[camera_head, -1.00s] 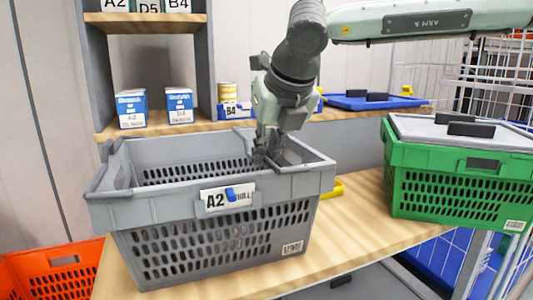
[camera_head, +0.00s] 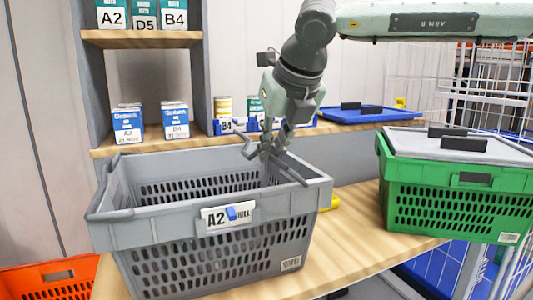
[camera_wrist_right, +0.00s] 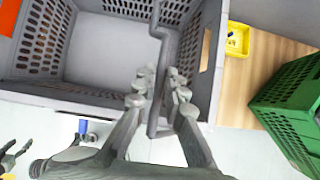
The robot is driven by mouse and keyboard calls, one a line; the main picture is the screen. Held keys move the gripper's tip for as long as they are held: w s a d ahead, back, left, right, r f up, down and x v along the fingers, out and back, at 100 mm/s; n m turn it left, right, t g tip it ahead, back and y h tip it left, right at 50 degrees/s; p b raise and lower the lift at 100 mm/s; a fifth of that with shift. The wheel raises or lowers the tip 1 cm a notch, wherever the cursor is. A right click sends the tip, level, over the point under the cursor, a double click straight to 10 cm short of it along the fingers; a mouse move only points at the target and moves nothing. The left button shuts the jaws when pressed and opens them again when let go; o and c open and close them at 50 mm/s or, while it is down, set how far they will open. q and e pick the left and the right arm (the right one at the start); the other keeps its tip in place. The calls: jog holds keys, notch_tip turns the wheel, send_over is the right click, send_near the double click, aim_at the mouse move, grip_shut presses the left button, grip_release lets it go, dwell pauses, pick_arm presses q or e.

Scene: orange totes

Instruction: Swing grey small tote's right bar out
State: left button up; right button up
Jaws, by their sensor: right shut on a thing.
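The grey small tote (camera_head: 205,240) stands on the wooden table, with an A2 label (camera_head: 228,216) on its front. Its right bar (camera_head: 292,173) reaches from the front right rim up to my right gripper (camera_head: 272,150), over the tote's right part. In the right wrist view the bar (camera_wrist_right: 155,115) passes between the fingers of my right gripper (camera_wrist_right: 158,85), which is shut on it. The left bar (camera_head: 101,190) lies along the left rim. Dark finger-like parts (camera_wrist_right: 12,155) show at the right wrist view's lower left; I cannot tell whether they are my left gripper.
A green tote (camera_head: 455,200) with a grey lid stands to the right, with bare table (camera_head: 355,225) between. A yellow bin (camera_wrist_right: 238,40) is just right of the grey tote. Shelves with boxes and a blue lid (camera_head: 362,113) are behind; an orange tote (camera_head: 45,280) is lower left.

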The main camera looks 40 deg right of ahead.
jog(key=shift+s+d+r, duration=0.15)
jog(key=shift+d+r, duration=0.1)
jog(key=shift+d, duration=0.3)
jog(key=shift+s+d+r, duration=0.15)
jog(key=shift+d+r, duration=0.1)
jog(key=shift+d, duration=0.25)
jog(key=shift+s+d+r, duration=0.1)
jog(key=shift+s+d, duration=0.05)
jog(key=shift+d, duration=0.45)
jog(key=shift+s+d+r, duration=0.1)
jog(key=shift+s+d, duration=0.05)
jog(key=shift+d, duration=0.45)
jog(key=shift+f, duration=0.1)
